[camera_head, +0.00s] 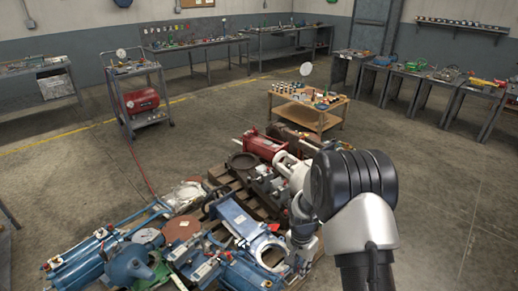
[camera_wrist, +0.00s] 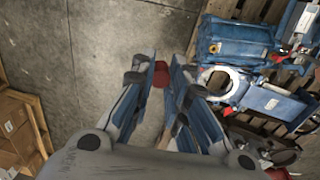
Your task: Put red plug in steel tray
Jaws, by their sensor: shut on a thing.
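The red plug (camera_wrist: 161,75) shows in the wrist view as a small red piece between the fingertips of my gripper (camera_wrist: 163,78). My gripper is shut on it, with bare concrete floor beyond. In the head view my gripper (camera_head: 300,250) is partly hidden by my own arm, near the right edge of the pallet load at the bottom. The plug cannot be made out in the head view. I cannot pick out the steel tray for sure in either view.
Blue valves and cylinders (camera_head: 235,220) crowd the pallets below and left of my arm. A red motor-like part (camera_head: 262,145) lies behind. A wooden table (camera_head: 310,115) with small items stands farther back. Cardboard boxes (camera_wrist: 15,130) stand at the wrist view's left. Floor at right is clear.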

